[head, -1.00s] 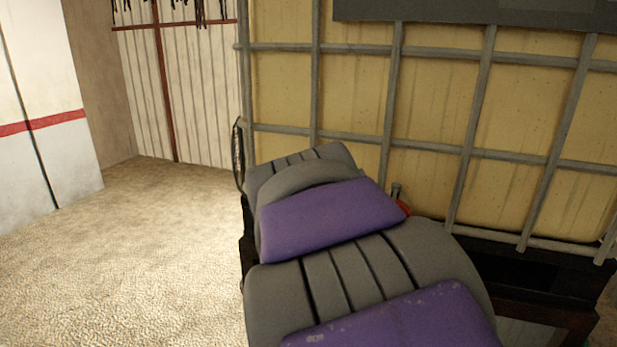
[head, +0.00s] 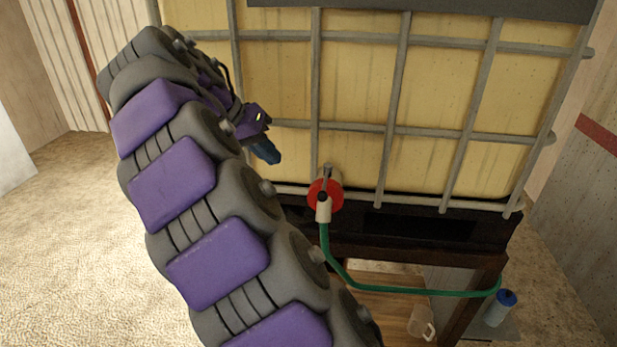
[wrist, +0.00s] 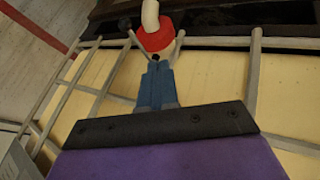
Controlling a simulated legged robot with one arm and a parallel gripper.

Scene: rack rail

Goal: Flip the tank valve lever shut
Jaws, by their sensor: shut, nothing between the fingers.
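The yellow tank (head: 360,90) stands in a grey bar cage. Its valve has a red round body (head: 325,193) low on the front, with a pale spout and a green hose (head: 330,250). A short grey lever (head: 327,171) stands up at the top of the valve. My gripper (head: 274,157), with blue fingers, is left of the valve and slightly higher, apart from it in the head view. In the wrist view, the shut, empty fingers (wrist: 158,68) point at the red valve (wrist: 153,36), which appears upside down. I cannot tell there whether they touch it.
A pale mug (head: 422,322) stands below the tank on a wooden surface. Cage bars (head: 395,100) stand close to my gripper. Open floor (head: 60,240) lies to the left.

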